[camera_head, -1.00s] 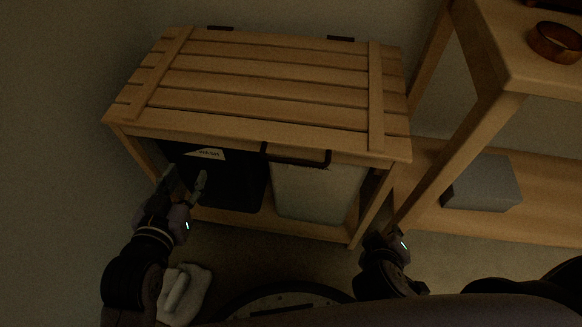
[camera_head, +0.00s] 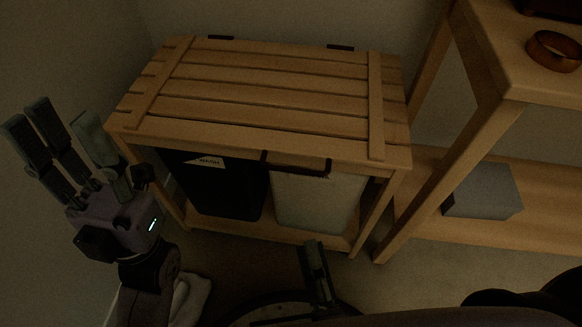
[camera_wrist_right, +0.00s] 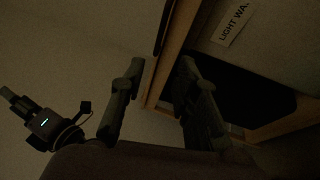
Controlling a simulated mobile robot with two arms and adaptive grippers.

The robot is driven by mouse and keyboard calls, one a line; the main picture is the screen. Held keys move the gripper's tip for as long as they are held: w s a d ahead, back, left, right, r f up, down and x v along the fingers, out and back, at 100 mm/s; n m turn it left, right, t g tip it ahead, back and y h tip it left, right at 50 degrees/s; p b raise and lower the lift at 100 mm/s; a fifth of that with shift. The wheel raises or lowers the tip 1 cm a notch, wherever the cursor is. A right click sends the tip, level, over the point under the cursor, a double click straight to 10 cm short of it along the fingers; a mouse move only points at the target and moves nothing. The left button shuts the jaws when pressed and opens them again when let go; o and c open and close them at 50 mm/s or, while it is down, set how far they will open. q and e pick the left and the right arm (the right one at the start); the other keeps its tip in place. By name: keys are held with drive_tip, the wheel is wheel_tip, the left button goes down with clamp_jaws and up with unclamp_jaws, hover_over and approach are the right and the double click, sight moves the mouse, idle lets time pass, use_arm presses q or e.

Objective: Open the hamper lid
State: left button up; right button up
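The wooden hamper has a slatted lid (camera_head: 265,95) that lies flat and closed. A dark handle (camera_head: 297,171) sits at the middle of its front edge. My left gripper (camera_head: 72,150) is raised to the left of the hamper, fingers spread, open and empty, apart from the lid. It also shows in the right wrist view (camera_wrist_right: 45,122). My right gripper (camera_head: 313,262) is low in front of the hamper, below the handle. In the right wrist view its fingers (camera_wrist_right: 160,95) stand apart with nothing between them, near the hamper's front.
A black bag (camera_head: 222,190) and a pale bag (camera_head: 315,200) hang under the lid. A wooden shelf unit (camera_head: 470,135) stands close on the right, with a brown ring-shaped item (camera_head: 553,50) and a grey box (camera_head: 485,190). A white cloth (camera_head: 190,300) lies on the floor at left.

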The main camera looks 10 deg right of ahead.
sight(291, 169)
drive_tip(key=x, duration=1.5)
drive_tip(key=shift+w+r, duration=0.1)
drive_tip(key=shift+w, duration=0.3)
drive_tip(key=shift+c, duration=0.6)
clamp_jaws()
drive_tip(key=shift+p, duration=0.3)
